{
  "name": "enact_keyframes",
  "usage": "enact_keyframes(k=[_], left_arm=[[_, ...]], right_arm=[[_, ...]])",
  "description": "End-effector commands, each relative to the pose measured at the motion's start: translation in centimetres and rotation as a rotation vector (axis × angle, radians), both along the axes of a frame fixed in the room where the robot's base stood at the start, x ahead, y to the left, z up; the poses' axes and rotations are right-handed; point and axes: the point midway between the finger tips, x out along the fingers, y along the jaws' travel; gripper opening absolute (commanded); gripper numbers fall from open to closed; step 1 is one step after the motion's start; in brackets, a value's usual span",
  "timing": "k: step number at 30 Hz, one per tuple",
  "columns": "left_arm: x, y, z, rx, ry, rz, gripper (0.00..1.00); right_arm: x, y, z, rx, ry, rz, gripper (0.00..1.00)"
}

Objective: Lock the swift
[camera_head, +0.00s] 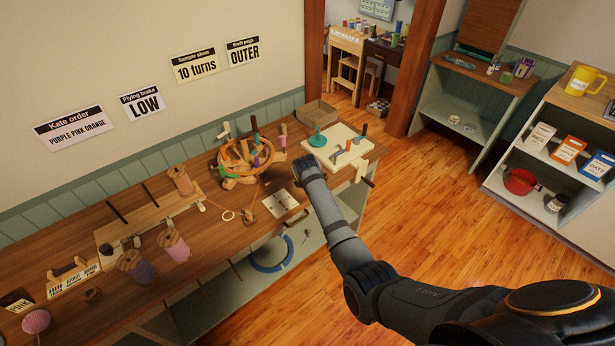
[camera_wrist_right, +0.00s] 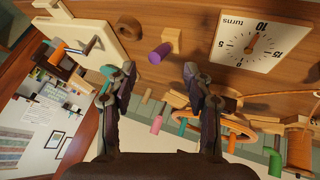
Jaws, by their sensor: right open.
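The round wooden frame with coloured pegs, which looks like the swift (camera_head: 250,155), stands on the workbench in the head view. Part of its orange ring (camera_wrist_right: 235,127) and its pegs show in the lower right of the wrist view. A purple knob (camera_wrist_right: 158,54) on a small wooden block (camera_wrist_right: 173,38) stands ahead of my right gripper, between the fingers' lines but not touched. My right gripper (camera_wrist_right: 159,75) is open and empty. In the head view it (camera_head: 307,170) is over the bench, right of the swift. My left gripper is not in view.
A turns dial (camera_wrist_right: 256,43) lies beside the knob. A pale board (camera_head: 338,146) with a teal disc (camera_head: 318,139) and handles is at the bench's right end. A cardboard box (camera_head: 316,112) is behind it. The floor is clear.

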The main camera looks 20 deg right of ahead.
Motion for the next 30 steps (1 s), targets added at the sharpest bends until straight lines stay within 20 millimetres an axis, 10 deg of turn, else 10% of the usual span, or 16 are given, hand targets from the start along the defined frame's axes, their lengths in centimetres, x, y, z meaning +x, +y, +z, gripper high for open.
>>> enact_keyframes(k=[12,26,30], left_arm=[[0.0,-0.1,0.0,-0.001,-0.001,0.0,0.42],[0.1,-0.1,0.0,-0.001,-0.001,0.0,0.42],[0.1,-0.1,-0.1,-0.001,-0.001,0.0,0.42]], right_arm=[[-3.3,1.2,4.7,-0.001,0.001,0.0,0.52],[-3.3,1.2,4.7,-0.001,0.002,0.0,0.52],[-4.1,1.2,1.9,0.005,0.027,0.008,0.52]])
